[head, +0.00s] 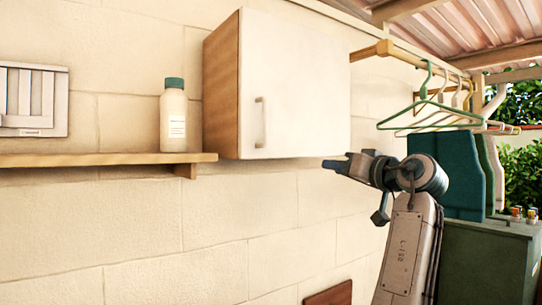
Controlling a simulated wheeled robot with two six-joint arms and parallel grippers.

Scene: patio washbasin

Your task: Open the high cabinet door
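The high cabinet (221,85) is a wooden box on the wall with a white door (300,80). The door looks shut, flush with the cabinet front. Its pale vertical bar handle (260,122) sits near the door's lower left edge.
A wooden shelf (90,159) with a white bottle (173,118) is left of the cabinet. A rail (385,47) with several hangers (430,115) is at the right, above a green cabinet (485,262). The wall below the door is mostly bare.

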